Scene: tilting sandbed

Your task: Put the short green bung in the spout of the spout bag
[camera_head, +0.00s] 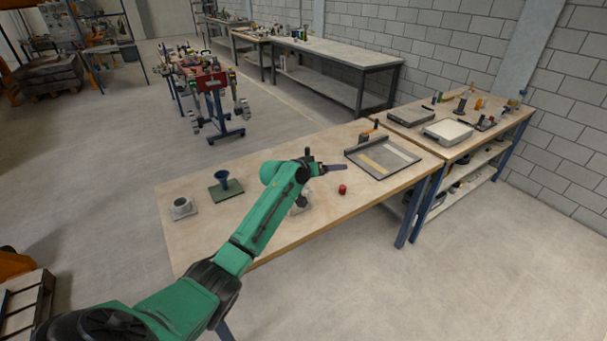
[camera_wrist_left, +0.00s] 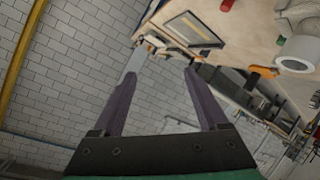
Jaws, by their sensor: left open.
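My left gripper (camera_head: 335,168) is above the near wooden table, past the middle, with its fingers pointing right. In the left wrist view its two purple fingers (camera_wrist_left: 160,78) stand wide apart with nothing between them. I cannot pick out the short green bung in either view. I cannot identify the spout bag for certain; a small pale object (camera_head: 300,205) is partly hidden behind my left arm on the table. My right gripper is not in view.
A farther table (camera_head: 470,140) at right holds trays and small items.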

